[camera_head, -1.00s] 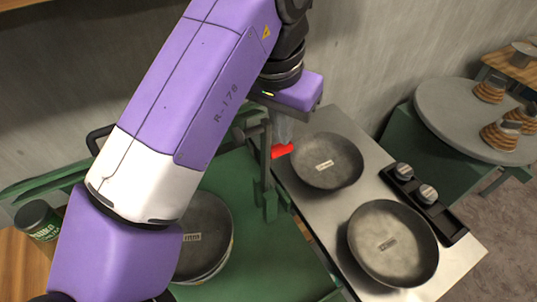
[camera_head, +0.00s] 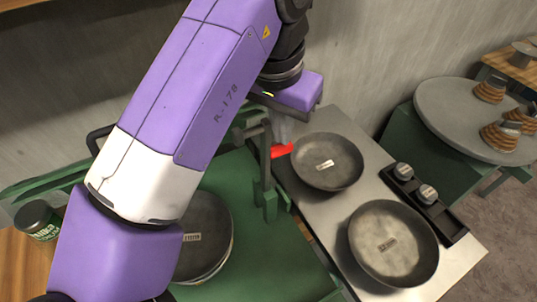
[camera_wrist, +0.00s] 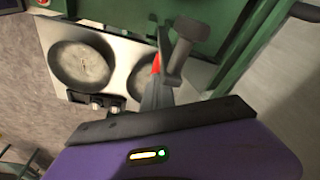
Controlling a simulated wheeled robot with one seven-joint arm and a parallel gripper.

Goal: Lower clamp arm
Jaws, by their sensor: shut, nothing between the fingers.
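The clamp arm (camera_head: 265,152) is a grey bar with a crosspiece at its top. It stands at the edge of the green machine frame, and it shows in the wrist view (camera_wrist: 181,58) as a grey T-shape. My gripper (camera_head: 283,138) is shut and empty, right beside the clamp arm; its grey fingers (camera_wrist: 155,92) also show in the wrist view. A red piece (camera_head: 279,151) sits at my fingertips, close to the bar. I cannot tell whether the fingers touch the clamp arm. My purple arm hides part of the machine.
A dark bowl (camera_head: 206,235) lies on the green machine (camera_head: 268,262), partly behind my arm. Two grey bowls (camera_head: 328,160) (camera_head: 393,244) lie on the pale table (camera_head: 456,262) at the right, beside a black control panel (camera_head: 427,203). A round grey table (camera_head: 450,110) stands farther right.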

